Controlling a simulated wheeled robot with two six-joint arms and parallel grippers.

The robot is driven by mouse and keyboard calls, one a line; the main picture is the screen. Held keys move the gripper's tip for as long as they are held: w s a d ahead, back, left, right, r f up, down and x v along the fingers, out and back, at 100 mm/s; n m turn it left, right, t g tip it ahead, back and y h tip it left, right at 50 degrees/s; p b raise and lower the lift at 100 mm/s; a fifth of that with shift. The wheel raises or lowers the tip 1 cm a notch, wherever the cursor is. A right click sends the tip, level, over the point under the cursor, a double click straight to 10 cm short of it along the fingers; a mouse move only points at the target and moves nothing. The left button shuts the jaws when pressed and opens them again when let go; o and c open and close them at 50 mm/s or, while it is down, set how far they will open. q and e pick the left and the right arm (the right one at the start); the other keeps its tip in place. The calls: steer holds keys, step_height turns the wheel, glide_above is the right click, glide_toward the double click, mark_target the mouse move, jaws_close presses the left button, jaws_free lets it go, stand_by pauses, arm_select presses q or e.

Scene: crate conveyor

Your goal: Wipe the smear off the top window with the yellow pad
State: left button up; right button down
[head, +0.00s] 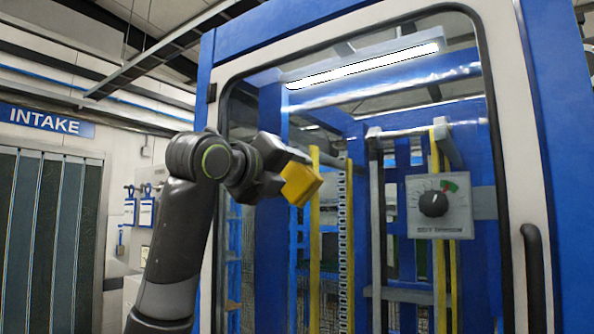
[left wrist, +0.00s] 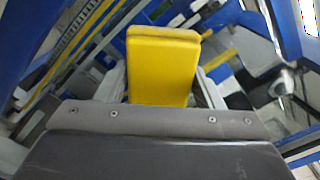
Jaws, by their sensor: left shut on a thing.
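My left gripper (head: 283,180) is shut on the yellow pad (head: 301,185), in front of the left part of the top window (head: 400,110). In the left wrist view the pad (left wrist: 162,68) stands out beyond the dark gripper body. I cannot tell whether the pad touches the glass. The window is a clear pane in a white frame with rounded corners. I cannot make out a smear on it; the arm and pad hide part of the pane. My right gripper is not in view.
A blue cabinet frame (head: 559,150) surrounds the window. A dark handle (head: 534,275) stands at the door's lower right. A grey box with a dial (head: 440,206) shows at the right of the pane. An INTAKE sign (head: 45,121) hangs above a strip curtain (head: 45,240) at left.

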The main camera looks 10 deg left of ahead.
arm_select(q)
steer(key=shift+s, duration=0.1)
steer(key=shift+s+f+b, duration=0.1)
steer(key=shift+s+b, duration=0.35)
steer(key=shift+b+v, duration=0.7)
steer(key=shift+v, duration=1.7)
steer(key=v, duration=0.3)
steer(key=shift+b, duration=0.35)
